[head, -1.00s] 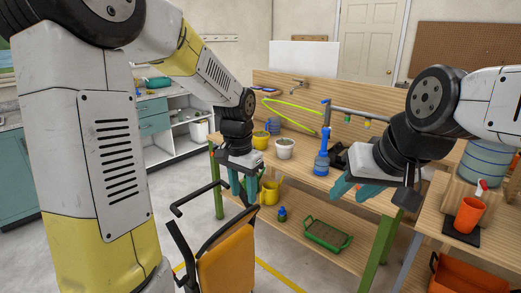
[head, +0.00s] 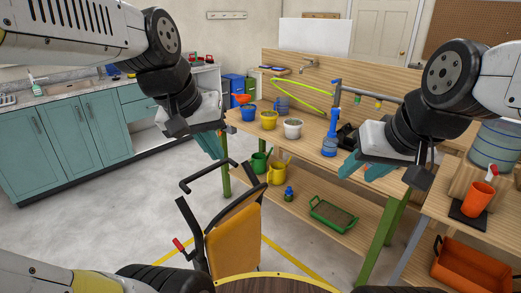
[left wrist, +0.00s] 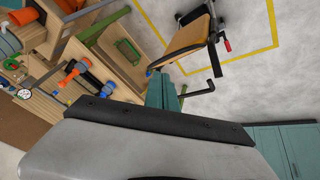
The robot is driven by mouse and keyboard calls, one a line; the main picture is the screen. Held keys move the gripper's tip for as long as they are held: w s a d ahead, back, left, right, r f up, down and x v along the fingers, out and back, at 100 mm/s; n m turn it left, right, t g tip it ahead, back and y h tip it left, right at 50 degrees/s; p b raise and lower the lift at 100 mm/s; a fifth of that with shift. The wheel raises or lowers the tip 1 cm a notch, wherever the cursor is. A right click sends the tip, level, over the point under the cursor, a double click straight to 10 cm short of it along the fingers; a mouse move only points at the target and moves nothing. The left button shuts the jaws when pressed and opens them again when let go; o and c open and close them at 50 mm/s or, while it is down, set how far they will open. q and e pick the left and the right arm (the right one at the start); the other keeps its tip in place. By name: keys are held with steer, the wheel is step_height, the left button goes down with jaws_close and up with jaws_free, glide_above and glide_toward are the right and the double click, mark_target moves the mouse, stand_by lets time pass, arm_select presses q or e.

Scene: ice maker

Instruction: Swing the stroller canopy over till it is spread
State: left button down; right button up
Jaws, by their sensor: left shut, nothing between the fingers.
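The stroller (head: 232,240) stands on the floor in front of the workbench, with an orange fabric panel, a dark frame and a bent black handle bar (head: 207,177). I cannot tell a separate canopy from the orange panel. The stroller also shows at the top of the left wrist view (left wrist: 187,37), with its black bar (left wrist: 203,89) near the fingertips. My left gripper (head: 212,146) is shut and empty, above the handle bar and apart from it; its teal fingers show in the left wrist view (left wrist: 163,90). My right gripper (head: 364,167) hangs before the workbench, holding nothing visible.
The wooden workbench (head: 300,160) holds pots, a blue bottle (head: 331,135) and a faucet. Watering cans and a green tray (head: 333,214) are on its lower shelf. An orange crate (head: 473,266) is at lower right. Teal cabinets (head: 85,140) line the left; the floor between is open.

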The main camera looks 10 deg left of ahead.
arm_select(q)
steer(key=w+a+f+n+g, duration=0.25)
steer(key=w+n+g, duration=0.2)
steer(key=w, duration=0.95)
steer(key=w+a+f+n+g+h, duration=0.25)
steer(key=w+f+n, duration=0.25)
steer(key=w+f, duration=0.45)
steer(key=g, duration=0.1)
glide_toward(242, 204)
steer(key=w+d+f, duration=0.1)
steer(key=w, duration=0.1)
steer(key=shift+s+d+f, duration=0.15)
steer(key=shift+s+d, duration=0.2)
steer(key=shift+d, duration=0.15)
steer(key=shift+s+d+f, duration=0.15)
steer(key=shift+s+d, duration=0.2)
steer(key=shift+d, duration=0.1)
steer(key=shift+s+d+f+y, duration=0.2)
steer(key=shift+s+d+y, duration=0.05)
steer(key=shift+d, duration=0.15)
steer(key=shift+d, duration=0.1)
